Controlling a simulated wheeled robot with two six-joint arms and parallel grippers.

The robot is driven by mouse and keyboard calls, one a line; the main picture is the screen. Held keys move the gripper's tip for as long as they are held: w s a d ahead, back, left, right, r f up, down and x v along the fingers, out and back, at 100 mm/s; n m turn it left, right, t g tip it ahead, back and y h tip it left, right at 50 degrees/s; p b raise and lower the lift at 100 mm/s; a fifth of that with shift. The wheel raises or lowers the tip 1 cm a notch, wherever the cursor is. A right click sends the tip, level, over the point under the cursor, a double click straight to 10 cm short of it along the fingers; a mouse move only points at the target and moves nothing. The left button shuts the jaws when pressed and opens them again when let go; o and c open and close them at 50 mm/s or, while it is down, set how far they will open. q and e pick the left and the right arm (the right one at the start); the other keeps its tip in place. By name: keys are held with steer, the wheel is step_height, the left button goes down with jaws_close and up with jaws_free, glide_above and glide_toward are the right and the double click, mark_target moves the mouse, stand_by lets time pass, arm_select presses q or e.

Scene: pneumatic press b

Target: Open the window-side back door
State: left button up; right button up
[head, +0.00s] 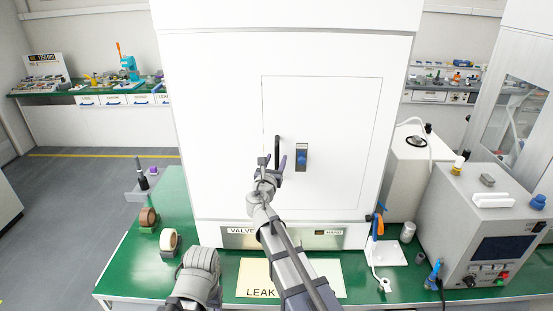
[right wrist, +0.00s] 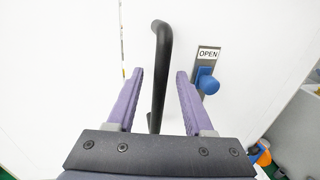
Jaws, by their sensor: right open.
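A white door (head: 340,120) is set in the front of a tall white cabinet and looks flush with it. A black upright bar handle (head: 277,146) is near its left edge. To the right of the handle is a dark latch plate with a blue knob (head: 301,157); in the right wrist view the blue knob (right wrist: 207,83) sits below a label reading OPEN. My right gripper (head: 272,162) is at the handle. In the right wrist view its purple fingers are apart, with the black handle (right wrist: 161,60) between them, a gap on each side. My left gripper is out of view.
The cabinet stands on a green bench (head: 120,270). A blue-handled valve stand (head: 378,225) and a grey instrument box (head: 470,225) stand right of the cabinet.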

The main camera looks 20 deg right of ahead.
steer(key=shift+x, duration=0.85)
steer(key=shift+c, duration=0.3)
